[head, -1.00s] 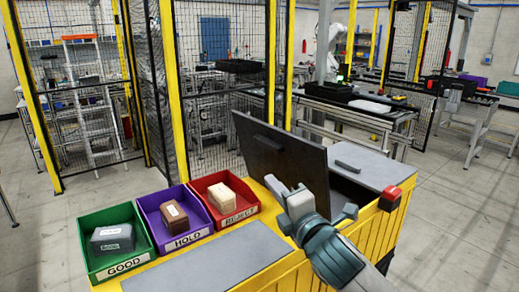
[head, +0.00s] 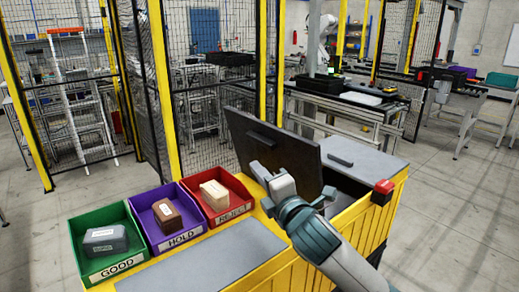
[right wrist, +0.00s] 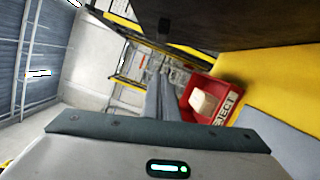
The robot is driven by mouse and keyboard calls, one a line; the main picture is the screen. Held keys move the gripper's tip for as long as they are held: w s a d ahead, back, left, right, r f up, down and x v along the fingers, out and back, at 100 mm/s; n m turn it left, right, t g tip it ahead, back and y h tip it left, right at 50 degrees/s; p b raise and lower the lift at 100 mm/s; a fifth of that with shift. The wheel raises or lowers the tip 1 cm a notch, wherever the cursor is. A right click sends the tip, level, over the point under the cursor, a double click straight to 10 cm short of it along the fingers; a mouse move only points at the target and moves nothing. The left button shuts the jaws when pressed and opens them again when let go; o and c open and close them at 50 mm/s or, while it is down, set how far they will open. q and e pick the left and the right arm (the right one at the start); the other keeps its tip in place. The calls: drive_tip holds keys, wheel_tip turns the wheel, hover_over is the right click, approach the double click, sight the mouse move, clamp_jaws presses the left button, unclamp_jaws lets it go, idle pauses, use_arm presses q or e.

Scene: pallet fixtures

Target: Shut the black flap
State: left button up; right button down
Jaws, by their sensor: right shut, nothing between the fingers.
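The black flap (head: 290,160) is a dark panel with a small handle, standing raised and tilted on the yellow cabinet (head: 338,236). A dark opening shows to its right. My right gripper (head: 256,172) is shut and empty, in front of the flap's lower left part in the head view. I cannot tell whether it touches the flap. In the right wrist view the shut fingers (right wrist: 163,85) point away from the camera, and a dark panel, likely the flap (right wrist: 235,25), spans the upper right. My left gripper is not in view.
Green (head: 76,226), purple (head: 142,222) and red (head: 241,188) bins, each with a block inside, stand left of the flap. A grey plate (head: 200,270) lies in front. Mesh fencing stands behind.

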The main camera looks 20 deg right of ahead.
drive_tip(key=w+d+r+p, duration=0.1)
drive_tip(key=w+d+p, duration=0.2)
drive_tip(key=w, duration=0.5)
drive_tip(key=shift+p, duration=0.9)
drive_tip(key=shift+r, duration=0.1)
drive_tip(key=shift+w, duration=0.15)
